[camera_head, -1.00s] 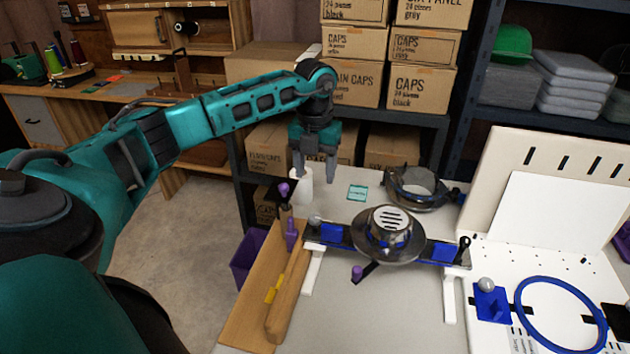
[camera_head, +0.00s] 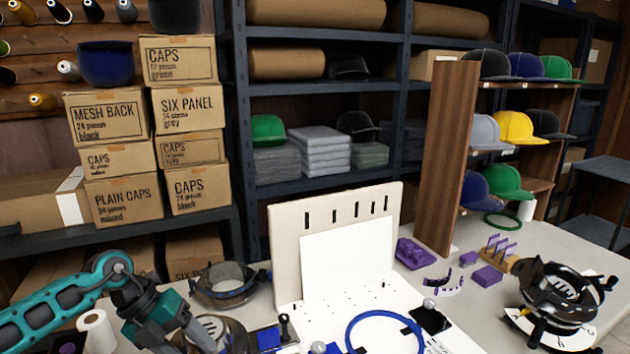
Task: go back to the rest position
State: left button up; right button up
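My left gripper (camera_head: 180,341) is at the bottom left of the head view, at the end of my teal arm. Its fingers point down and look spread apart, with nothing seen between them; the tips are near the lower picture edge. It is over the left part of the worktable, right of a white roll (camera_head: 97,331) and beside the round metal cap fixture (camera_head: 214,330), which it partly overlaps in the picture. I cannot tell whether they touch. My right gripper and arm are not in the head view.
A dark ring frame (camera_head: 222,285) stands behind the fixture. A beige slotted panel (camera_head: 288,245) rises mid-table, with a blue hoop (camera_head: 352,325) before it. Purple parts (camera_head: 413,254) and a black ring device (camera_head: 560,297) stand right. Boxes and shelves line the back.

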pick_arm(q)
jog(key=s+d+r+n+t+h, duration=0.1)
jog(key=s+d+n+t+h, duration=0.15)
jog(key=d+h, duration=0.45)
jog(key=s+d+r+n+t+h, duration=0.1)
jog(key=d+n+t+h, duration=0.2)
jog(key=d, duration=0.8)
jog(key=s+a+f+n+t+y, duration=0.1)
jog(key=s+a+f+n+y, duration=0.2)
jog(key=n, duration=0.5)
jog(key=s+a+f+n+t+y, duration=0.2)
jog(key=s+a+f+n+y, duration=0.1)
jog(key=s+f+n+y, duration=0.3)
jog(key=s+a+f+n+t+y, duration=0.1)
jog(key=s+a+f+n+y, duration=0.3)
jog(key=f+n, duration=0.4)
jog(key=shift+s+a+f+n+t+y, duration=0.1)
jog(key=shift+s+n+t+y, duration=0.15)
jog(key=shift+n, duration=0.55)
jog(key=shift+s+n+t+y, duration=0.15)
jog(key=shift+n+y, duration=0.2)
jog(key=shift+n, duration=0.4)
